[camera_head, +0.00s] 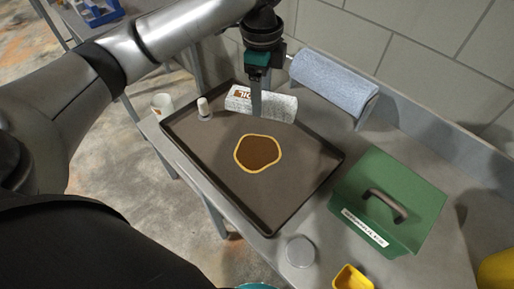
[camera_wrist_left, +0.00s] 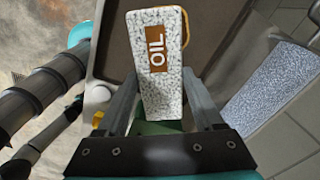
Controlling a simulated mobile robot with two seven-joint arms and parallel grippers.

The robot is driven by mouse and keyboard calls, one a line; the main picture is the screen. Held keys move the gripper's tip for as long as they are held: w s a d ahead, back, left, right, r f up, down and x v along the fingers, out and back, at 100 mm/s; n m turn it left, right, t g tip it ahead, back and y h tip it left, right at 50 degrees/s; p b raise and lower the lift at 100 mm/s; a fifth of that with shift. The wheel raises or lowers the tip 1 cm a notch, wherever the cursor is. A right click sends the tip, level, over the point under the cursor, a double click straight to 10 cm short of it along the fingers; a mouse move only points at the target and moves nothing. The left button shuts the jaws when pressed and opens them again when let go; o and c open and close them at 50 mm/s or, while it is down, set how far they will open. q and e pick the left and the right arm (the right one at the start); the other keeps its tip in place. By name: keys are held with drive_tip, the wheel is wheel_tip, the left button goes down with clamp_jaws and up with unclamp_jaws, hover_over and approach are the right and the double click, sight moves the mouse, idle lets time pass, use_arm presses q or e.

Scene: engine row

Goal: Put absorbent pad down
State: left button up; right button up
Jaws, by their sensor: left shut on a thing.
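The absorbent pad (camera_head: 275,106) is a speckled white and grey block with a brown OIL label. My left gripper (camera_head: 256,101) is shut on it over the far part of a dark tray (camera_head: 308,185). The left wrist view shows the pad (camera_wrist_left: 158,88) between the two fingers of my left gripper (camera_wrist_left: 160,108). A brown oil puddle with a yellow rim (camera_head: 257,153) lies on the tray, nearer than the pad and apart from it. I cannot tell whether the pad touches the tray.
A blue-grey roll (camera_head: 334,83) lies behind the tray near the wall. A green box with a handle (camera_head: 405,190) stands to the right. A small white bottle (camera_head: 204,108) is at the tray's left corner. A grey round lid (camera_head: 300,251) and yellow bin (camera_head: 351,278) are in front.

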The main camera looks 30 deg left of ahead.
use_arm(q)
drive_tip(key=m, duration=0.2)
drive_tip(key=w+a+m+p, duration=0.1)
drive_tip(key=m, duration=0.1)
drive_tip(key=shift+w+a, duration=0.15)
drive_tip(key=shift+w+a+f+m, duration=0.1)
drive_tip(key=shift+w+a+m, duration=0.15)
drive_tip(key=shift+m, duration=0.35)
drive_tip(key=shift+f, duration=0.2)
wheel_tip(320, 180, down, 20)
drive_tip(key=b, duration=0.3)
drive_tip(key=shift+r, duration=0.2)
use_arm(e)
drive_tip(key=shift+w+a+f, duration=0.1)
drive_tip(key=shift+w+f, duration=0.1)
drive_tip(key=shift+f, duration=0.35)
drive_tip(key=shift+w+a+f, duration=0.1)
drive_tip(key=shift+w+f, duration=0.1)
drive_tip(key=shift+f, duration=0.35)
use_arm(q)
drive_tip(key=shift+f+b, duration=0.2)
drive_tip(key=shift+b, duration=0.1)
drive_tip(key=o, duration=1.3)
drive_tip(key=shift+o, duration=0.2)
